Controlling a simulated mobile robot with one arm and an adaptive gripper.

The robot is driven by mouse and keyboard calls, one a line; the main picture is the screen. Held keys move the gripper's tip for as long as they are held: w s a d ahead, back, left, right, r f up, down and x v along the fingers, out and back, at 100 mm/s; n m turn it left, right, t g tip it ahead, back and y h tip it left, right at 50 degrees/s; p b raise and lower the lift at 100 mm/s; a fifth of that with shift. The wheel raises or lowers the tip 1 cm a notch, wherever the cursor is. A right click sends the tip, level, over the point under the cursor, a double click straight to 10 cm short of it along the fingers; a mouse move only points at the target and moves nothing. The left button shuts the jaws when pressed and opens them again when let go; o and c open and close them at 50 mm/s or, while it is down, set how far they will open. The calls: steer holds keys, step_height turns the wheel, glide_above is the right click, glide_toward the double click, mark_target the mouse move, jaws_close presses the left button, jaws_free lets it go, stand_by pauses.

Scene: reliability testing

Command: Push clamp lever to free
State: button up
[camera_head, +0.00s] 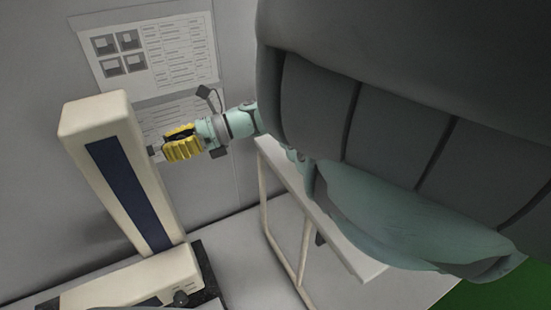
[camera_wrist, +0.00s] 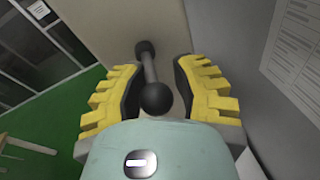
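The clamp lever (camera_wrist: 149,72) is a dark rod with a round knob at each end, fixed to the side of a cream machine column (camera_wrist: 110,35). In the wrist view, the lever's near knob lies between the two yellow, ribbed fingers of my gripper (camera_wrist: 155,92). The fingers are apart, with a visible gap on each side of the lever. In the head view, my gripper (camera_head: 182,144) is beside the upper part of the cream column (camera_head: 95,112). A small dark end of the lever (camera_head: 152,150) shows between the gripper and the column.
The column has a dark blue front strip (camera_head: 130,192) and a cream base (camera_head: 130,282) with a dark knob (camera_head: 181,298). A poster (camera_head: 165,55) hangs on the grey wall behind. A white table (camera_head: 345,240) stands right of the column. Green floor (camera_wrist: 60,140) shows left in the wrist view.

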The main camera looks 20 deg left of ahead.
steer(key=o, duration=0.5)
steer(key=shift+w+d, duration=0.25)
steer(key=v, duration=0.7)
steer(key=shift+d, duration=0.15)
